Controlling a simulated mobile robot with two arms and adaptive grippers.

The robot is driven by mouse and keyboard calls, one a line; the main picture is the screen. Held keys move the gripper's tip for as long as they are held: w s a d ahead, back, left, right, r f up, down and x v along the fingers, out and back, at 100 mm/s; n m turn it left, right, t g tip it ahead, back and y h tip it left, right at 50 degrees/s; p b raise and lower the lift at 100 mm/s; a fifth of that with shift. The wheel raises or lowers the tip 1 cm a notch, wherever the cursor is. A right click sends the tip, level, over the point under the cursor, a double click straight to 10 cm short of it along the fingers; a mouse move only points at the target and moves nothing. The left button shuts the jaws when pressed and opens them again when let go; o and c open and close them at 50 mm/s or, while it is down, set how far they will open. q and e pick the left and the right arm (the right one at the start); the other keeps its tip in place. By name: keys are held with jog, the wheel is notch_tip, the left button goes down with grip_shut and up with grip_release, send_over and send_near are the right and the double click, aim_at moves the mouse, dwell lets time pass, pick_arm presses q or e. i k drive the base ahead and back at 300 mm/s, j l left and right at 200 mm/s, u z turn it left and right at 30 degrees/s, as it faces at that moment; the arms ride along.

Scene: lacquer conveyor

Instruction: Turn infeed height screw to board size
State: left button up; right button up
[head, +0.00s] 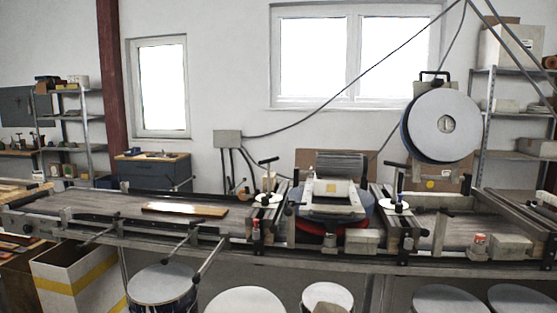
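A conveyor line (100,204) runs across the view. A flat wooden board (185,209) lies on its left stretch, left of the coating machine (335,200). A black T-handled screw (268,163) rises above a white round dial (267,198) on the machine's left side. A similar T-handled screw (396,168) with a white dial (393,205) stands on its right side. No label shows which is the infeed screw; the left one is nearer the board. The dial markings are too small to read. Neither of my grippers is in view.
Round-topped drums (160,283) and a white carton with a yellow stripe (75,280) stand below the conveyor's front edge. A large grey disc (444,124) hangs above the right screw. Black guide rods (205,262) stick out toward the front. Shelves (85,125) stand behind.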

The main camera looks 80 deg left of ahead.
aim_at(268, 161)
jog(key=u, duration=2.85)
